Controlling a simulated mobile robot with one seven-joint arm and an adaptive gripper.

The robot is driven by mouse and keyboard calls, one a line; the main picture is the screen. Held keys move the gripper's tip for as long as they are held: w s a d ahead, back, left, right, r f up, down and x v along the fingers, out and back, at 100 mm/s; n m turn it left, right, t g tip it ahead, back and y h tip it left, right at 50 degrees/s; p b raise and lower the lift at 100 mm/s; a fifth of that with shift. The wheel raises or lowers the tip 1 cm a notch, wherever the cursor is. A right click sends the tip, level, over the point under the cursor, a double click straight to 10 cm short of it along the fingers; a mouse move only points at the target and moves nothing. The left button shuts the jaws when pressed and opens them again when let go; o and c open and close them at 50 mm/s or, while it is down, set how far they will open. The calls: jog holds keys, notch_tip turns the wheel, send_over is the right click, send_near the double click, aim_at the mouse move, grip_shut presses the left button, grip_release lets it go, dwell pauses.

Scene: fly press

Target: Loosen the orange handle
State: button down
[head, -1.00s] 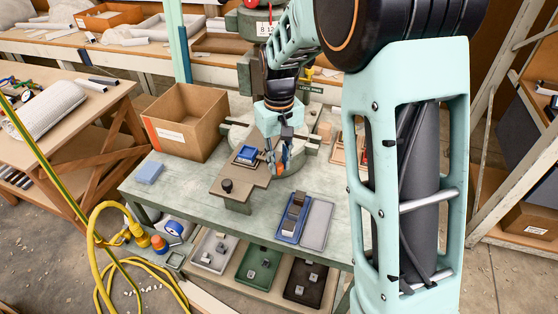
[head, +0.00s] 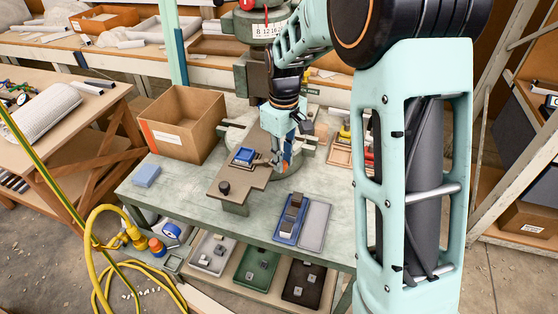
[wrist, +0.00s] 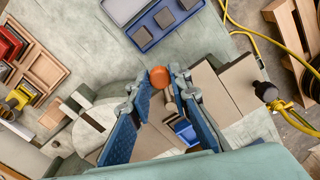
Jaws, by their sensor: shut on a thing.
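The orange handle (wrist: 159,77) shows in the wrist view as a small round knob between my fingertips. My gripper (wrist: 160,82) has blue-padded fingers on both sides of it and is shut on it. In the head view my gripper (head: 281,164) points down at the right side of the brown plate on the bench, and its fingers mostly hide the handle. The green fly press (head: 262,25) stands behind, partly covered by my arm.
A blue tray (head: 290,222) with dark blocks and a grey tray (head: 315,226) lie in front. A blue block (head: 244,156) and a black knob (head: 224,187) sit on the brown plate (head: 232,178). A cardboard box (head: 180,125) stands left. Bare bench (head: 165,205) lies front left.

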jog(key=shift+w+d+n+p, duration=0.4)
jog(key=shift+w+n, duration=0.4)
jog(key=shift+n, duration=0.85)
jog(key=shift+w+d+n+p, duration=0.2)
jog(key=shift+w+n+p, duration=0.45)
jog(key=shift+n, duration=0.95)
jog(key=shift+w+d+n+p, duration=0.3)
jog(key=shift+w+n, duration=0.6)
jog(key=shift+n, duration=0.75)
jog(key=c, duration=1.8)
grip_release()
jog(key=shift+o, duration=0.2)
jog(key=shift+r, duration=0.15)
notch_tip(320, 180, up, 12)
